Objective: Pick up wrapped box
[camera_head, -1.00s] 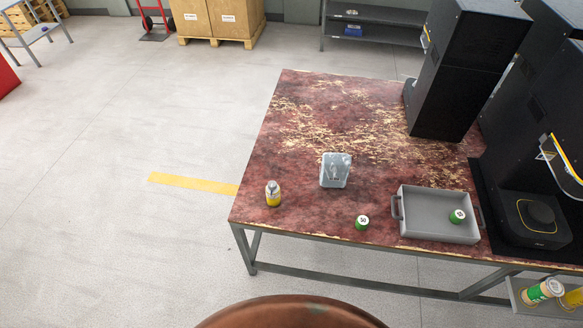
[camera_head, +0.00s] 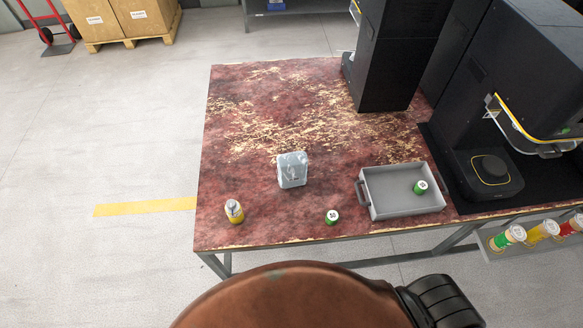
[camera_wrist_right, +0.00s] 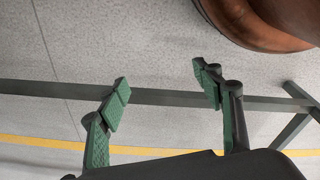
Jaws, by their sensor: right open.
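The wrapped box (camera_head: 292,170) looks like a small pale grey, shiny packet. It stands on the worn red table (camera_head: 240,120), near the middle of its front half. My right gripper (camera_wrist_right: 168,85) shows in the right wrist view, with its two green fingers wide apart and nothing between them. That view shows floor and a table frame bar beyond the fingers, and the wrapped box is not in it. My left gripper is not in either view.
A yellow bottle (camera_head: 234,211) stands left of the box, and a green can (camera_head: 332,217) stands to its right. A grey tray (camera_head: 375,212) holds another green can (camera_head: 420,187). Black machines (camera_head: 400,60) fill the right side. The table's back left is clear.

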